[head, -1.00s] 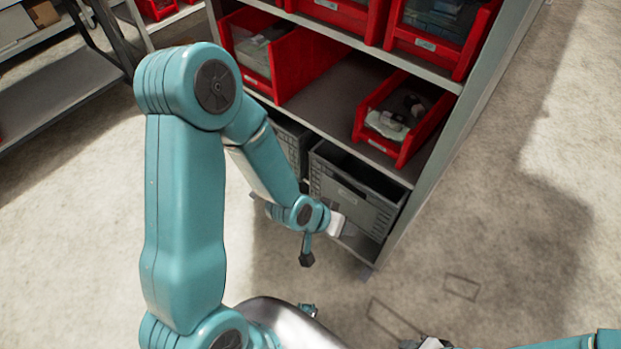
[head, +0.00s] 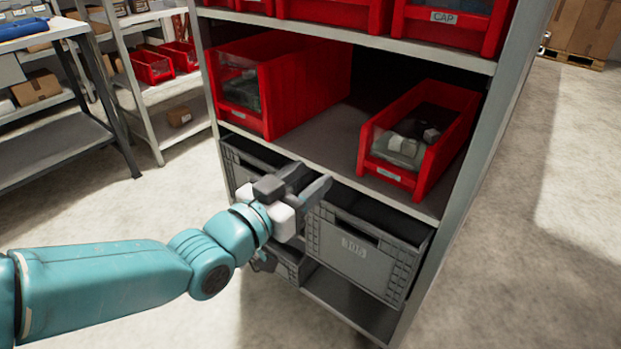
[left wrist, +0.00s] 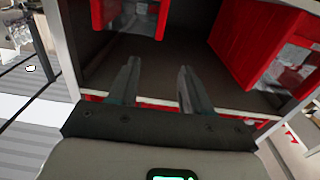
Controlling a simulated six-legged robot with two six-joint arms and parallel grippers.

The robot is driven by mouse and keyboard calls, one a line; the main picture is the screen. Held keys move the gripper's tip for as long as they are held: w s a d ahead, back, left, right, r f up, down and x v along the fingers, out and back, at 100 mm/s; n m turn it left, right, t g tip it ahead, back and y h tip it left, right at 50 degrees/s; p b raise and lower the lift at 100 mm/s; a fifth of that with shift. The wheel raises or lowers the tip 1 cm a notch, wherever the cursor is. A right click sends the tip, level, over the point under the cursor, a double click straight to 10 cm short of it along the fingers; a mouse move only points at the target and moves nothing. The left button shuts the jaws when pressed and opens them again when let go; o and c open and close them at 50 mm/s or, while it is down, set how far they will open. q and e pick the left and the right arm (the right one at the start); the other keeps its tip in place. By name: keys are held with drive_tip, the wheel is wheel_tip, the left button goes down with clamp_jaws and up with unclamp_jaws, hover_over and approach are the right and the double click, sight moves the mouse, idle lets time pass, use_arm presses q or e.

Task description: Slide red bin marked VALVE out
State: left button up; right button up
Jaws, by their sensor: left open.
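Two red bins stand on the middle shelf, a left one (head: 280,85) and a right one (head: 420,135). Both have clear front windows with parts inside; their front labels are too small to read, so I cannot tell which is VALVE. My left gripper (head: 308,185) is open and empty, in front of the shelf's front edge, below and between these bins. In the left wrist view its fingers (left wrist: 158,66) are apart, with red bins (left wrist: 262,45) beyond them and bare shelf between. It touches no bin that I can see. My right gripper is out of view.
Grey crates (head: 360,250) sit on the shelf below, close to my left gripper. A red bin marked CAP (head: 445,22) is on the shelf above. A grey upright (head: 480,150) bounds the rack at right. Open floor (head: 540,260) lies to the right.

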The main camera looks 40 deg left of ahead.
use_arm(q)
drive_tip(key=p, duration=0.8)
approach(363, 137)
drive_tip(key=w, duration=0.8)
drive_tip(key=shift+w+d+r+b, duration=0.1)
drive_tip(key=shift+w+d+b, duration=0.2)
drive_tip(key=shift+c, duration=0.3)
clamp_jaws()
